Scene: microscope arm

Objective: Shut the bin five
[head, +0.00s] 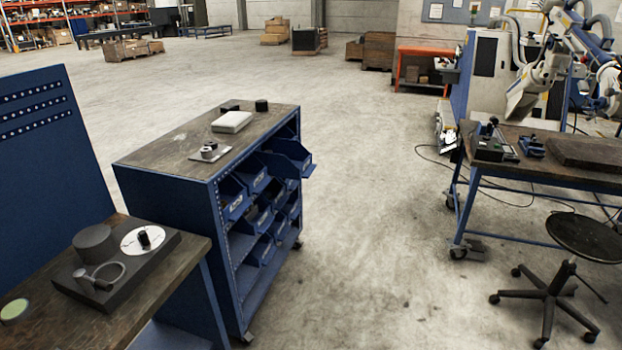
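A blue storage cabinet (170,226) with a worn wooden top stands left of centre. Its right-hand side holds several small blue bins in rows. One upper bin (292,162) at the far end sticks out well beyond the others, pulled open. The nearer upper bins (235,205) sit mostly inside the cabinet. The lower row bins (262,250) are also inside. Labels on the bin fronts are too small to read, so I cannot tell which is bin five. Neither of my grippers is in view.
A wooden workbench (185,262) with a dark instrument stands front left. A blue-framed table (510,172) and a black stool (583,240) stand right, with a white robot arm (548,78) behind. A cable lies beside that table. The concrete floor between is clear.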

